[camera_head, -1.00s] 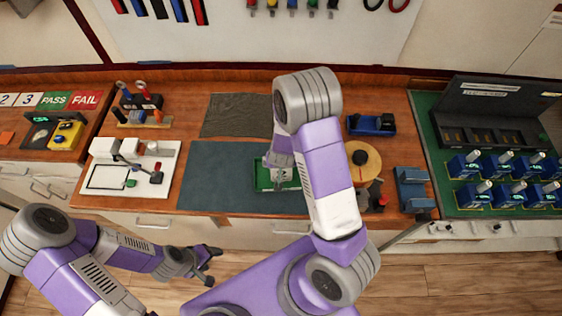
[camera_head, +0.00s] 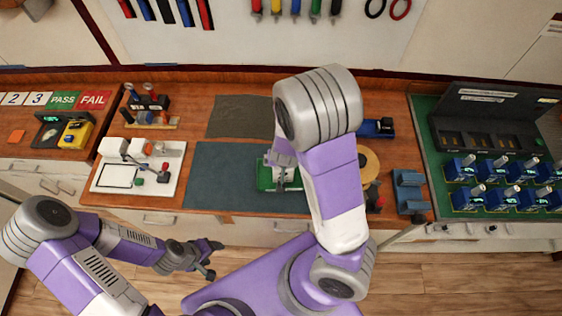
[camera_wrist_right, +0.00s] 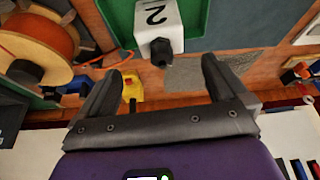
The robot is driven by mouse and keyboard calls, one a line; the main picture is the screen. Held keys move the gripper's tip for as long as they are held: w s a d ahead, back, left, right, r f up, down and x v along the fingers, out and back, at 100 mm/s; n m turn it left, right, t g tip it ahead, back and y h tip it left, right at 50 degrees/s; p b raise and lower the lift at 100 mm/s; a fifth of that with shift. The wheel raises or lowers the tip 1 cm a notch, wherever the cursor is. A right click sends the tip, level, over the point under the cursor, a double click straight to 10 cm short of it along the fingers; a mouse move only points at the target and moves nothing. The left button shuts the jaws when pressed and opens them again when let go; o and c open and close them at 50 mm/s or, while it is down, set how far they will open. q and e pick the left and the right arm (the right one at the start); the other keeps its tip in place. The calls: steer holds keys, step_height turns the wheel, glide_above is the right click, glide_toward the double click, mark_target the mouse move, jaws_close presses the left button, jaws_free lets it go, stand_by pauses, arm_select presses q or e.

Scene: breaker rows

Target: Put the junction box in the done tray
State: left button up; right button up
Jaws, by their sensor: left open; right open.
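The white junction box (camera_wrist_right: 158,25), marked "2" and with a black fitting, shows in the right wrist view against the green tray (camera_wrist_right: 112,14). In the head view the green tray (camera_head: 263,178) lies at the right end of the blue-grey mat, with the pale box (camera_head: 287,176) partly hidden by my right gripper (camera_head: 284,161). My right gripper (camera_wrist_right: 163,72) is open, with the box's fitting in view between and beyond its fingertips; no grip shows. I cannot tell whether the box rests fully in the tray. My left gripper (camera_head: 208,258) is open and empty, in front of the bench.
A spool (camera_wrist_right: 38,45) and blue holders (camera_head: 410,190) stand right of the tray. A white fixture board (camera_head: 165,180) stands left. Several blue breakers (camera_head: 495,185) fill the green board at right.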

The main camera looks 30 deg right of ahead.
steer(key=s+a+f+n+g+y, duration=0.2)
steer(key=s+a+f+y, duration=0.4)
steer(key=s+a+f, duration=0.5)
steer(key=a+f+g, duration=0.1)
steer(key=a+f, duration=0.2)
steer(key=shift+s+n, duration=0.3)
steer(key=shift+s, duration=0.05)
steer(key=shift+s+f+g, duration=0.1)
steer(key=shift+f+g, duration=0.05)
steer(key=shift+g, duration=0.15)
